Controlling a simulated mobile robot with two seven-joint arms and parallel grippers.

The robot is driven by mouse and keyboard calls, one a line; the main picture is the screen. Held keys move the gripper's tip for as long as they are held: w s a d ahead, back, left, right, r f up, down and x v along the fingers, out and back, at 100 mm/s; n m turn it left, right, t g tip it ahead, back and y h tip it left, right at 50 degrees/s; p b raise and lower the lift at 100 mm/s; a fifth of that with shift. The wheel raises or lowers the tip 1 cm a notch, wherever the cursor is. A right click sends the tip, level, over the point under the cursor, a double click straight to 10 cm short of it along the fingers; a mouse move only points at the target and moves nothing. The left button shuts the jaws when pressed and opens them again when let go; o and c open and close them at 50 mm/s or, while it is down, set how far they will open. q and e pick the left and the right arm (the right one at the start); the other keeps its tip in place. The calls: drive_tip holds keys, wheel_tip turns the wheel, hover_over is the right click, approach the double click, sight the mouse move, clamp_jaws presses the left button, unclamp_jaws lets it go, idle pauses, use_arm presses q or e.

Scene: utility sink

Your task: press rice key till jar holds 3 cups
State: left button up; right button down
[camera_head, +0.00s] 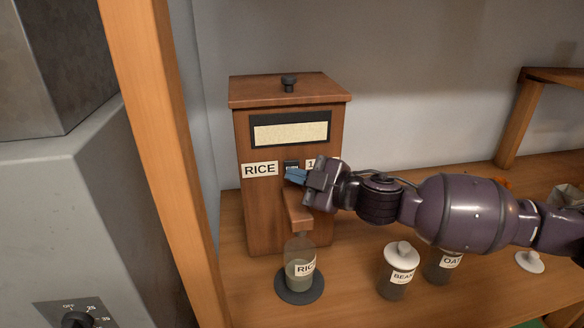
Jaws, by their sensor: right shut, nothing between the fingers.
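The wooden rice dispenser (268,210) stands against the back wall, with a RICE label (260,169) and a window showing pale grain (290,129). The dark rice key (291,164) is on its front, between the labels. My right gripper (290,176) is shut and empty, its blue fingertips at or just below the key; I cannot tell if they touch it. The glass jar (300,262) labelled RICE stands under the spout (298,212) on a dark round base (299,291). Pale contents show in its lower part. My left gripper is out of view.
A jar labelled BEAN (398,270) with a white lid and a jar labelled OAT (443,265) stand right of the rice jar, below my right arm. A white lid (529,262) lies farther right. A wooden post (160,150) and grey unit (60,200) bound the left.

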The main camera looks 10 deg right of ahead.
drive_tip(key=shift+w, duration=0.15)
drive_tip(key=shift+w+p, duration=0.25)
drive_tip(key=shift+p, duration=0.05)
drive_tip(key=shift+w, duration=0.4)
idle(0.8)
drive_tip(key=shift+s, duration=0.1)
drive_tip(key=shift+s+p, duration=0.5)
drive_tip(key=shift+s, duration=0.15)
drive_tip(key=shift+s+p, duration=0.65)
drive_tip(key=shift+s, duration=1.95)
